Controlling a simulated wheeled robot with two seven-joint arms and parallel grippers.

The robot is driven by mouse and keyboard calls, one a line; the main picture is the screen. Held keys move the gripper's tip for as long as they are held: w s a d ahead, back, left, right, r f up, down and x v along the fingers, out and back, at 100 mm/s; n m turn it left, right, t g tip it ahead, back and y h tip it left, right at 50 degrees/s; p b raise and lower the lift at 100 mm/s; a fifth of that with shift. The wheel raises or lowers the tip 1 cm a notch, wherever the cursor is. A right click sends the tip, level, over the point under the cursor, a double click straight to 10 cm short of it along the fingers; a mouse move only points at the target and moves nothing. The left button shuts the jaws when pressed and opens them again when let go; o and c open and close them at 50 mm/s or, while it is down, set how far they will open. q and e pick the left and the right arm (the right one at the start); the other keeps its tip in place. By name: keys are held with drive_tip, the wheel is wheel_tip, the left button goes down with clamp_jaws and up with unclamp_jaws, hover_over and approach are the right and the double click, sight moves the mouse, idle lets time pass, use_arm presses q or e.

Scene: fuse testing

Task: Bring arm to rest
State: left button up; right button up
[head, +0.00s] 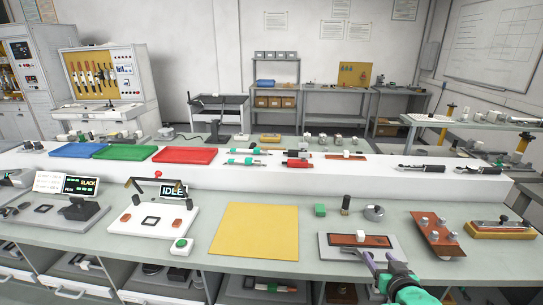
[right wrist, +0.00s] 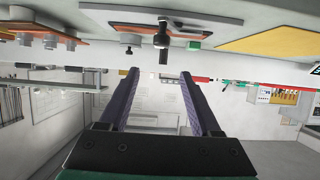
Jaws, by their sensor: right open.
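My right gripper (head: 381,262) comes in from the lower right of the head view, over the front edge of the bench. Its two purple-grey fingers are apart, with nothing between them. In the right wrist view the fingers of the same gripper (right wrist: 158,75) also stand apart and empty, and the room appears upside down. My left gripper is not in view.
Behind, a white shelf carries blue, green and red trays (head: 185,155). The mat is bare.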

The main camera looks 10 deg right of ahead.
drive_tip(key=s+a+f+n+g+y, duration=0.25)
drive_tip(key=s+a+f+g, duration=0.2)
drive_tip(key=s+a, duration=0.3)
drive_tip(key=s+a+f+n+g+y, duration=0.2)
drive_tip(key=s+a+f+n+g, duration=0.25)
drive_tip(key=a, duration=0.45)
drive_tip(key=s+f+m+g, duration=0.1)
drive_tip(key=s+f, duration=0.2)
drive_tip(key=f, duration=1)
drive_tip(key=s+f, duration=0.3)
drive_tip(key=f, duration=0.9)
drive_tip(key=s+d+f+g, duration=0.1)
drive_tip(key=s+d+f, duration=0.2)
drive_tip(key=s+f, duration=1)
drive_tip(key=s, duration=0.2)
drive_tip(key=shift+s+f+g, duration=0.3)
drive_tip(key=shift+s+f, duration=0.05)
drive_tip(key=shift+s, duration=0.05)
